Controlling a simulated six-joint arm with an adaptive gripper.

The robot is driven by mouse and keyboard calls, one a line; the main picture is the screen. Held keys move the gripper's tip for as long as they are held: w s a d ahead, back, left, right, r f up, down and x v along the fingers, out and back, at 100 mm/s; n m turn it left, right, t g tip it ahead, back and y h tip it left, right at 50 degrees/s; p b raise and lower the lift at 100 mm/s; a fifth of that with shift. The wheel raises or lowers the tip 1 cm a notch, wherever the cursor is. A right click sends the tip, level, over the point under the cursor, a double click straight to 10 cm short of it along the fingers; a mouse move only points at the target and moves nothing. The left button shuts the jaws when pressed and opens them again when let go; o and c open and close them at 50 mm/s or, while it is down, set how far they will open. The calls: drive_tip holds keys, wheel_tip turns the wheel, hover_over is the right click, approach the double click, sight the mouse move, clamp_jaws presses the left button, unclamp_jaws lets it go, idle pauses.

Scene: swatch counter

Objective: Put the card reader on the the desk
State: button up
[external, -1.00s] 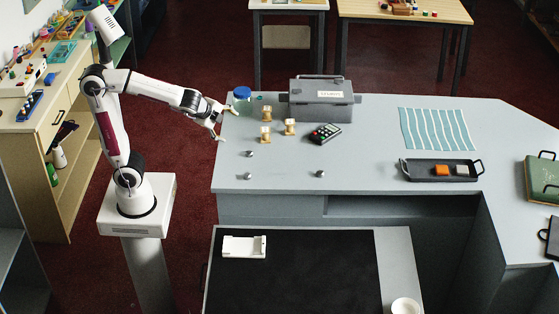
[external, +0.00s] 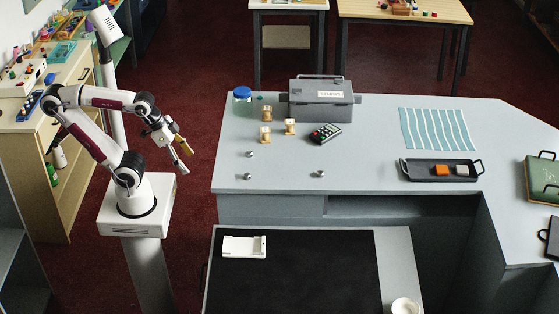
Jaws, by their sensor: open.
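The card reader (external: 325,133), a small dark handheld device with coloured keys, lies on the grey counter (external: 370,210) in front of a grey metal box. The lower desk (external: 396,262) stands in front of the counter, with a black mat on its top. A white stand-like piece (external: 243,247) lies at the mat's back left corner. My gripper (external: 187,160) is open and appears empty. It hangs over the floor left of the counter, well apart from the card reader, its fingers pointing down and right.
The grey box (external: 320,100), a blue-lidded jar (external: 242,93), several brass-coloured spools (external: 290,127) and small metal knobs (external: 250,154) stand around the reader. A black tray (external: 430,172) and striped cloth (external: 437,129) lie right. A white cup (external: 405,307) stands at the desk's front right. The mat's middle is clear.

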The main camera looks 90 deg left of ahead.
drive_tip(key=shift+o, duration=0.4)
drive_tip(key=w+a+r+m+y, duration=0.25)
drive_tip(key=w+a+m, duration=0.35)
drive_tip(key=w+a, duration=0.55)
drive_tip(key=w+a+r+m+y, duration=0.2)
drive_tip(key=w+a+m+y, duration=0.35)
drive_tip(key=w, duration=0.85)
drive_tip(key=w+a+f+m+t, duration=0.1)
drive_tip(key=w+a+f+m, duration=0.4)
drive_tip(key=w+a+m, duration=0.45)
drive_tip(key=m+t, duration=0.1)
drive_tip(key=m, duration=0.4)
approach(320, 133)
drive_tip(key=shift+w+a+f, duration=0.2)
drive_tip(key=shift+a+f, duration=0.1)
drive_tip(key=shift+a, duration=0.25)
drive_tip(key=shift+w+a+f+m, duration=0.2)
drive_tip(key=shift+w+f+m, duration=0.15)
drive_tip(key=shift+f+m, duration=0.15)
drive_tip(key=shift+x, duration=1.2)
